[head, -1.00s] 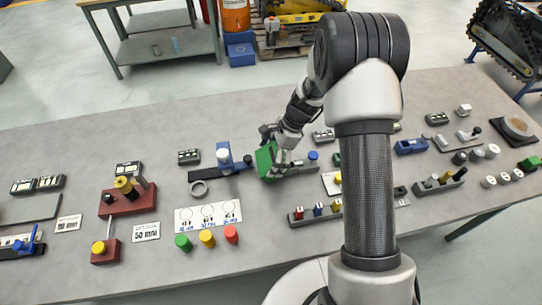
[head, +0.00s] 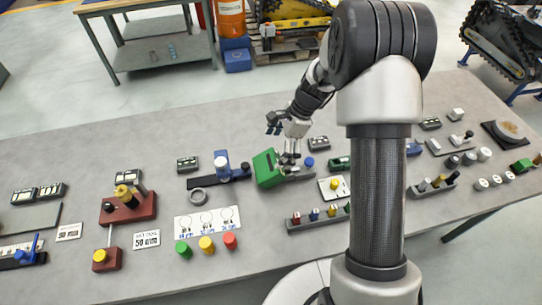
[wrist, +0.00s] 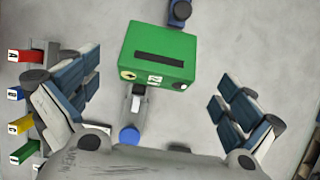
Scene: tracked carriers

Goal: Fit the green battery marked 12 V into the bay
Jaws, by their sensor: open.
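The green battery (head: 266,169) is a box with a dark slot-like strip on top. It also shows in the wrist view (wrist: 150,75), with small white labels that I cannot read. It stands at the left end of a grey holder (head: 297,175), which looks like the bay and has a blue knob (head: 309,162). Whether the battery is fully seated is hidden.
A blue clamp-like fixture (head: 222,166) stands left of the battery. A rack of coloured pieces (head: 318,219) lies in front on the right. A white card (head: 207,222) with circles and coloured cylinders is front left.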

